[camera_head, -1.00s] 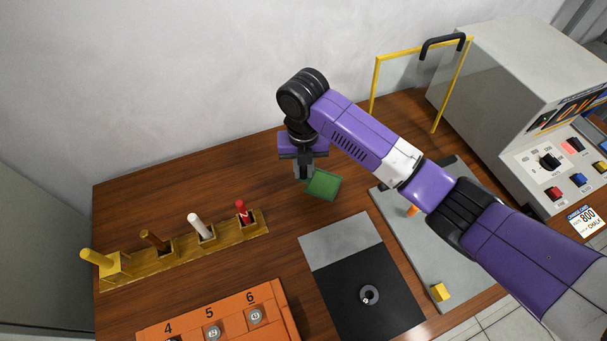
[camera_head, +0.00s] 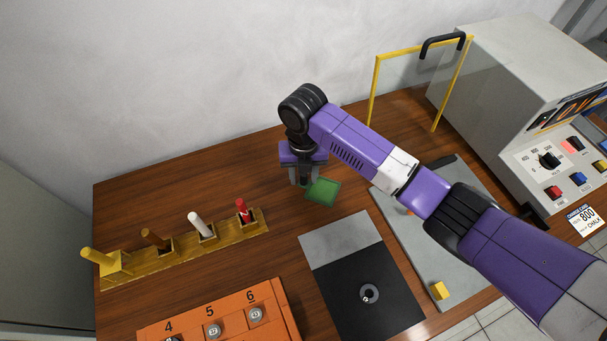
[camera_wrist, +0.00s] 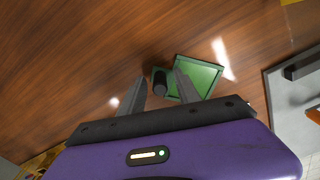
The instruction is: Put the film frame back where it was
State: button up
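The film frame appears to be the green square plate (camera_head: 323,191), lying on the wooden table behind the grey-and-black plate. In the wrist view the green square (camera_wrist: 198,80) has a raised rim and a short dark upright knob (camera_wrist: 160,83) on a tab at its left. My gripper (camera_head: 303,183) points down at the plate's left side. In the wrist view my gripper (camera_wrist: 160,75) has its fingers spread on both sides of the knob, with gaps visible between. The fingertips' height above the table is hard to tell.
A yellow rack (camera_head: 185,250) with several coloured pegs stands at left. An orange numbered box (camera_head: 215,318) is in front. A black-and-grey plate (camera_head: 345,250) lies centre, a grey board (camera_head: 450,260) right. A yellow-framed clear screen (camera_head: 415,85) and grey machine (camera_head: 520,90) stand at right.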

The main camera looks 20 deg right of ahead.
notch_tip(320, 180, up, 12)
jog(key=b, duration=0.1)
jog(key=shift+r, duration=0.2)
dwell(0.3)
dwell(0.5)
